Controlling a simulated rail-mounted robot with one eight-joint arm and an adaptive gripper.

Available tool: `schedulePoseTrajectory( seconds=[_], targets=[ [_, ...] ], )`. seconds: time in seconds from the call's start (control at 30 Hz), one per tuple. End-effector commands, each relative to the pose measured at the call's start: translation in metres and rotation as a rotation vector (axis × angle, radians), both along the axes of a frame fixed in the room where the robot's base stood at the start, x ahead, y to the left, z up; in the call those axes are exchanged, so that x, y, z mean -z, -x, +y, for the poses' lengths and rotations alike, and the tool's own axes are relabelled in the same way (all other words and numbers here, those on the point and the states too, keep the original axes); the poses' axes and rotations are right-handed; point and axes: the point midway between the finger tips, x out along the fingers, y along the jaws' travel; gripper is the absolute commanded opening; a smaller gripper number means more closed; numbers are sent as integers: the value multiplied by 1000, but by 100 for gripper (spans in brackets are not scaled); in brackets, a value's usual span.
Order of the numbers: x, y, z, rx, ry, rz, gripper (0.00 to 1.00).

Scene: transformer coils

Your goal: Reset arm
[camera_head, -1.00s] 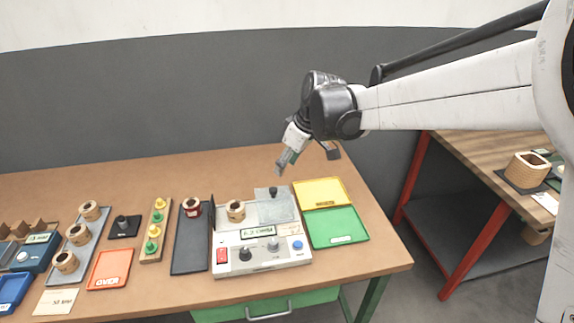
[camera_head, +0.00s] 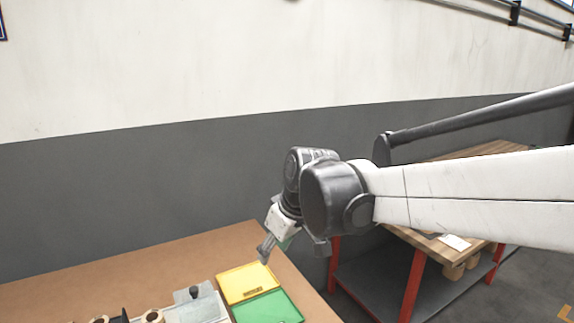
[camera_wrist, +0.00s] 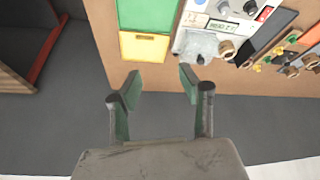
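My gripper (camera_head: 265,250) hangs at the end of my arm, above the back right part of the brown table in the head view. In the wrist view my gripper (camera_wrist: 160,84) has its two green-padded fingers spread apart with nothing between them, so it is open and empty.
The brown table (camera_head: 130,252) holds a yellow tray (camera_head: 243,282), a green tray (camera_head: 268,308), a test device (camera_wrist: 212,20) and several coils (camera_wrist: 227,48). A red-legged workbench (camera_head: 410,285) stands to the right. The grey wall (camera_head: 130,190) is behind.

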Motion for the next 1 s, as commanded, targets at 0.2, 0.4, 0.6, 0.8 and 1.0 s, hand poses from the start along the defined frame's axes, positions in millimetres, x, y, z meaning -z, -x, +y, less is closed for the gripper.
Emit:
schedulePoseTrajectory(
  seconds=[0.2,0.4,0.6,0.8,1.0],
  targets=[
    [-12,40,-68,194,-17,-29,39],
    [-12,80,-121,366,-37,-58,39],
    [-3,122,-167,534,-59,-93,39],
    [13,162,-204,691,-85,-128,39],
    [27,186,-224,789,-104,-154,39]
  ],
)
